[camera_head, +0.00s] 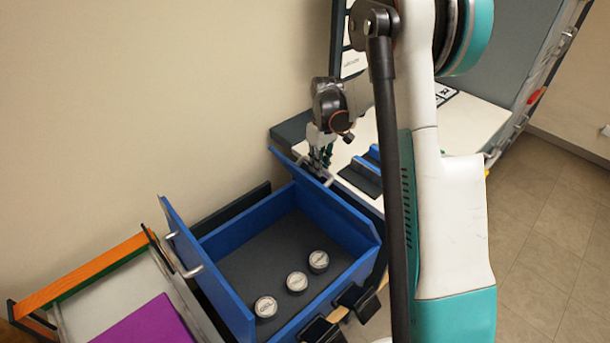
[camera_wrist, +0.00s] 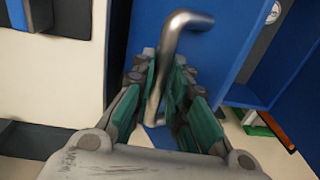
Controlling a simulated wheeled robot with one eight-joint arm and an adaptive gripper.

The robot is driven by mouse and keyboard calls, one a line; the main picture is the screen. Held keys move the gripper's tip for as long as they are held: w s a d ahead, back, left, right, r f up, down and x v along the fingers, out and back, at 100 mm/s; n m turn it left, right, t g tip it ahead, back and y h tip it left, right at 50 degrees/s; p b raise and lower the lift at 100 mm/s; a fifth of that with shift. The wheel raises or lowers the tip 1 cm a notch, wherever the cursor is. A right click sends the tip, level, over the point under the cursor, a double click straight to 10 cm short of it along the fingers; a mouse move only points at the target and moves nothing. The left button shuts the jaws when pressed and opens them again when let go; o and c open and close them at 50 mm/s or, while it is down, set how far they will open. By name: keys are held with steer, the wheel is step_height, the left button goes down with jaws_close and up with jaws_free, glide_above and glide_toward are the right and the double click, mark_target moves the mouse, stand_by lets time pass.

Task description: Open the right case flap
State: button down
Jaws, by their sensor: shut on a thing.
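The blue case (camera_head: 222,240) stands open at the top, with its dark floor in view. The right case flap (camera_head: 348,205) is raised along the case's right side and looks tilted; its exact angle is hard to tell. My gripper (camera_head: 321,160) is at the upper part of this flap. In the wrist view my gripper (camera_wrist: 166,72) has its green-padded fingers shut on the flap's grey metal handle (camera_wrist: 182,22), with the blue flap (camera_wrist: 230,40) just behind. The left case flap (camera_head: 207,277) stands up on the other side, with its own handle (camera_head: 178,254).
Three round white-topped things, one of them a front puck (camera_head: 265,307), lie on the case floor. A tray with a purple panel (camera_head: 148,325) is at left. A white table (camera_head: 465,125) with blue parts stands beyond. The wall is close behind the case.

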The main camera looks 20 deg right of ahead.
steer(key=w+d+g+y, duration=0.1)
steer(key=w+d+y, duration=0.1)
steer(key=d, duration=0.4)
steer(key=shift+d+y, duration=0.3)
steer(key=shift+y, duration=0.1)
steer(key=shift+f, duration=0.1)
steer(key=c, duration=1.6)
jaws_free()
steer(key=shift+w+f, duration=0.1)
steer(key=shift+w, duration=0.05)
steer(key=shift+o, duration=0.2)
steer(key=shift+r, duration=0.25)
steer(key=v, duration=1.1)
steer(key=shift+r, duration=0.35)
steer(key=shift+d, duration=0.15)
